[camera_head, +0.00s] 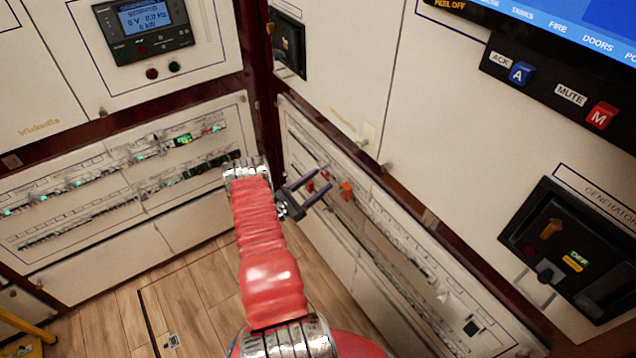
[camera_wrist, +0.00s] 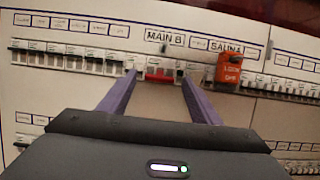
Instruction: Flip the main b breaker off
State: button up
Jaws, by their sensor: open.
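The main b breaker (camera_wrist: 162,72) shows in the wrist view as a red switch below the label MAIN B, in the upper row of a white breaker panel. Its exact lever position is too small to tell. My gripper (camera_wrist: 160,92) is open, with one purple finger to the left of the red breaker and one to the right in the picture. Whether the fingers touch the panel cannot be told. In the head view my gripper (camera_head: 318,180) points at the right-hand breaker panel (camera_head: 370,285), near its far end.
An orange lock-off tag (camera_wrist: 230,69) hangs under the SAUNA label, close to the right of the fingers; it also shows in the head view (camera_head: 347,190). Black-switched breakers (camera_wrist: 65,60) line the left. Another breaker panel (camera_head: 60,262) stands at left.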

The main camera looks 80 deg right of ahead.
jog(key=v, duration=1.3)
jog(key=shift+w+a+f, duration=0.2)
jog(key=shift+w+a, duration=0.05)
jog(key=shift+w, duration=0.05)
jog(key=shift+f, duration=0.1)
